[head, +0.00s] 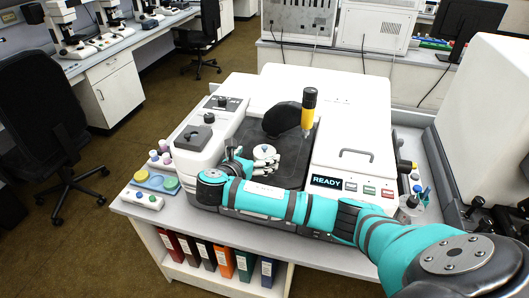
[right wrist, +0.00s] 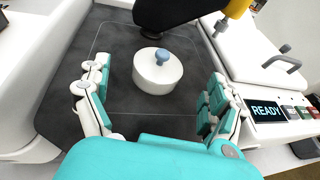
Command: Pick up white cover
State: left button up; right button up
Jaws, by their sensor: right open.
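The white cover (right wrist: 157,72) is a short round white piece with a blue-grey knob on top. It sits upright on the dark square stage of the microscope (head: 279,172). In the head view the cover (head: 265,152) shows just beyond my right gripper (head: 258,163). In the right wrist view my right gripper (right wrist: 152,98) is open, its two fingers spread wide to the left and right of the cover. My left gripper is not in view.
A black arm and a yellow-and-black objective (head: 308,115) hang just behind the cover. A raised panel with a grey handle (head: 357,153) and a READY display (head: 326,182) stands to the right. The control block (head: 200,140) rises on the left.

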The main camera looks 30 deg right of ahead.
aim_at(264, 151)
jog(key=p+x, duration=0.1)
jog(key=x, duration=0.4)
jog(key=shift+a, duration=0.1)
jog(key=c, duration=1.1)
